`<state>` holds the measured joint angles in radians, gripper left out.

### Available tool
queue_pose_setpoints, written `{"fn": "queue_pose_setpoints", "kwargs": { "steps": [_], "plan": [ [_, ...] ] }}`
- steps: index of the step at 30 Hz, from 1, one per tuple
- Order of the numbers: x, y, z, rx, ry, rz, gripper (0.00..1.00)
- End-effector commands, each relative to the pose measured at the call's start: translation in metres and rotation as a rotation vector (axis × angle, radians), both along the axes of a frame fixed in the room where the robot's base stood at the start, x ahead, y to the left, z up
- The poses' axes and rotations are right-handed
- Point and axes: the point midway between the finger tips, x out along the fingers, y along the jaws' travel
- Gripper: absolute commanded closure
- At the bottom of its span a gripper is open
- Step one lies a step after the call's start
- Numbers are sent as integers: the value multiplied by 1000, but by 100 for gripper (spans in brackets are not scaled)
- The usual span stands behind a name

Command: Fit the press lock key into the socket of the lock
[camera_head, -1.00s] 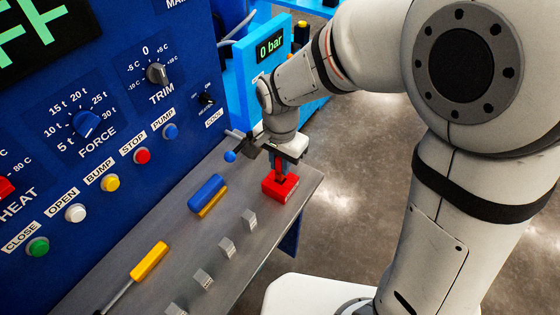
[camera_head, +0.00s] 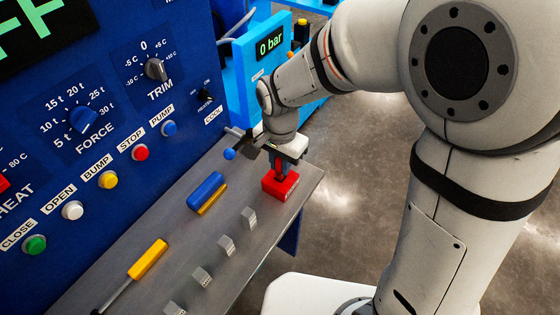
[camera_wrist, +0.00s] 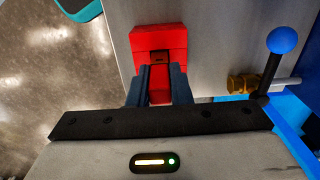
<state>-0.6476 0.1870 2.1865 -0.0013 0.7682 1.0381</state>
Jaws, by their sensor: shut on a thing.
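The red lock (camera_head: 283,187) is a block on the metal shelf, near its far right end. In the wrist view the lock (camera_wrist: 158,36) shows a dark recess in its top. My gripper (camera_head: 281,172) is directly over the lock, pointing down, its fingertips close to the block's top. In the wrist view my gripper (camera_wrist: 160,76) is shut on a red piece, the press lock key (camera_wrist: 160,90), between its two dark fingers. The key's lower end is hidden, so I cannot tell how deep it sits in the socket.
A lever with a blue ball (camera_head: 229,154) stands left of the gripper; its brass fitting (camera_wrist: 240,84) shows in the wrist view. A blue and yellow block (camera_head: 207,192), a yellow-handled screwdriver (camera_head: 148,260) and several grey blocks (camera_head: 249,217) are on the shelf (camera_head: 180,236).

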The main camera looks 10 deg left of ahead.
Motion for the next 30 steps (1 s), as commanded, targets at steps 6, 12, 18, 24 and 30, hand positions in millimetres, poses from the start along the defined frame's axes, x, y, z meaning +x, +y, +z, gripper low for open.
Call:
{"fn": "queue_pose_setpoints", "kwargs": {
  "steps": [6, 12, 18, 24, 30],
  "plan": [
    [0, 0, -6, 0, 0, 0, 100],
    [0, 0, -11, 0, 0, 0, 100],
    [0, 0, -16, 1, 0, 0, 100],
    [0, 0, -21, 1, -1, 0, 100],
    [0, 0, -20, 1, -1, 0, 66]
  ]
}}
